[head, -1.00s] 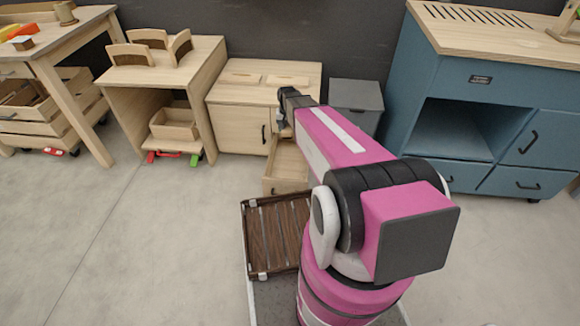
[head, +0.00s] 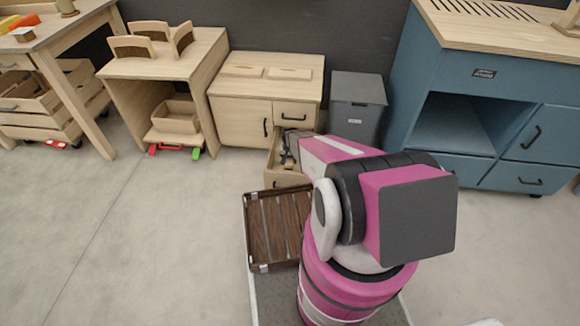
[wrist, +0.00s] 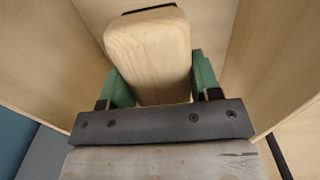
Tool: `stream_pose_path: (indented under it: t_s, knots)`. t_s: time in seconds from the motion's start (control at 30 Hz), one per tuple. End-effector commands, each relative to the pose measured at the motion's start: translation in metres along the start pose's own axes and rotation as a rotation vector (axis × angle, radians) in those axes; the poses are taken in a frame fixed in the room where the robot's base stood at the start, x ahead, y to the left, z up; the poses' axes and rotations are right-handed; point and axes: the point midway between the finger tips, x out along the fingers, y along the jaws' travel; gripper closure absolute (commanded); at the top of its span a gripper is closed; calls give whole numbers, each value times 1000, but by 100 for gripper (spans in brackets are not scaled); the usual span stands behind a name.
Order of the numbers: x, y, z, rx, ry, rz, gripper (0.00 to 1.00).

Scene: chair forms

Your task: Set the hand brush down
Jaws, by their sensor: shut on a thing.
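The hand brush (wrist: 148,45) shows in the wrist view as a pale wooden block with a thin dark edge at its far end. My gripper (wrist: 163,84) is shut on it, with a green finger on each side. Pale wooden walls stand left and right of the brush. In the head view my gripper (head: 288,152) is low at the open drawer (head: 284,180) of the light wooden cabinet (head: 238,119). The brush cannot be made out there. I cannot tell whether it touches the drawer floor.
A grey bin (head: 358,98) stands right of the cabinet, near my arm. A blue cabinet (head: 470,90) is farther right. A wooden stand (head: 165,68) is at the left. A brown slatted tray (head: 275,228) lies in front of the drawer. Floor at left is clear.

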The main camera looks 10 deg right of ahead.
Motion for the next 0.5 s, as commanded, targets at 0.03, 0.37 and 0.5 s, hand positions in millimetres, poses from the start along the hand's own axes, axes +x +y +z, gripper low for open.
stream_pose_path:
  t_s: [0.03, 0.37, 0.5]
  knots:
    - [12, 0, -1, 0, -2, 1, 62]
    - [46, 0, -1, -1, -2, 1, 62]
    - [64, 0, -1, -1, -1, 0, 62]
